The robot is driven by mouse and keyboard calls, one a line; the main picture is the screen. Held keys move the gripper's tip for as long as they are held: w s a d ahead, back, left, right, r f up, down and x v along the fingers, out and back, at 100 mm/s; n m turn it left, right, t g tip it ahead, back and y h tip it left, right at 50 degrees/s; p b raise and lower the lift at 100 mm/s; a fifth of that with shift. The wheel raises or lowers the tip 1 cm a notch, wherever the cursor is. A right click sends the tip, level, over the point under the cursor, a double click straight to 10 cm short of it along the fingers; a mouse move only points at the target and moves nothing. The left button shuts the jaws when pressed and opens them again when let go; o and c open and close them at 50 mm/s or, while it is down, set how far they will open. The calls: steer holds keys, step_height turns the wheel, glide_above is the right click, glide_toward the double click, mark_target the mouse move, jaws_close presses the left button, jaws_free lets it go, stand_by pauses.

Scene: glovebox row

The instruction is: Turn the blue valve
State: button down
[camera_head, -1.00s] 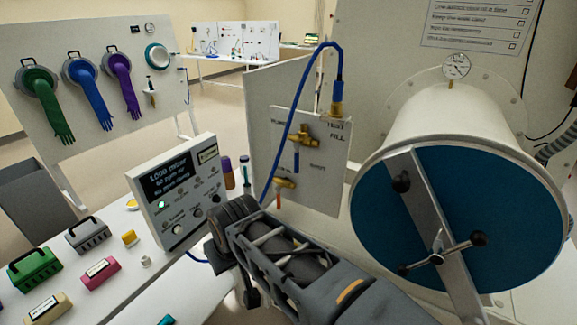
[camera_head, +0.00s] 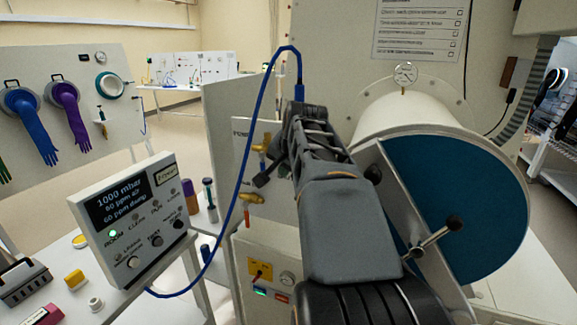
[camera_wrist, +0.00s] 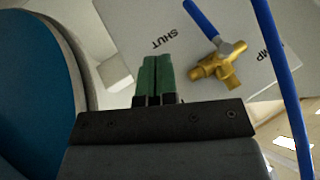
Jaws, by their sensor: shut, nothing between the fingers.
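The blue valve is a brass body (camera_wrist: 218,66) with a blue lever handle (camera_wrist: 203,16), on a pale panel in the wrist view. The handle slants up and left in that picture. My gripper (camera_wrist: 157,60) has green fingers pressed together and empty. In the wrist view they lie left of the valve, apart from it in the picture, below the upside-down word SHUT. The depth gap is unclear.
A blue hose (camera_head: 240,190) loops beside the panel and passes right of the valve in the wrist view (camera_wrist: 280,65). A second valve with a red-orange handle (camera_head: 247,217) sits lower. The round blue chamber door (camera_head: 470,200) and its black-knobbed handle (camera_head: 435,236) stand right of my arm.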

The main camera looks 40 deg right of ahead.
mark_target(263, 169)
steer(key=w+f+p, duration=0.2)
steer(key=w+f, duration=0.3)
steer(key=w, duration=0.2)
steer(key=shift+w+d+f, duration=0.2)
steer(key=shift+w+f, duration=0.05)
steer(key=shift+w, duration=0.05)
steer(key=shift+a+f+b, duration=0.1)
steer(key=shift+f+b, duration=0.05)
steer(key=shift+b, duration=0.2)
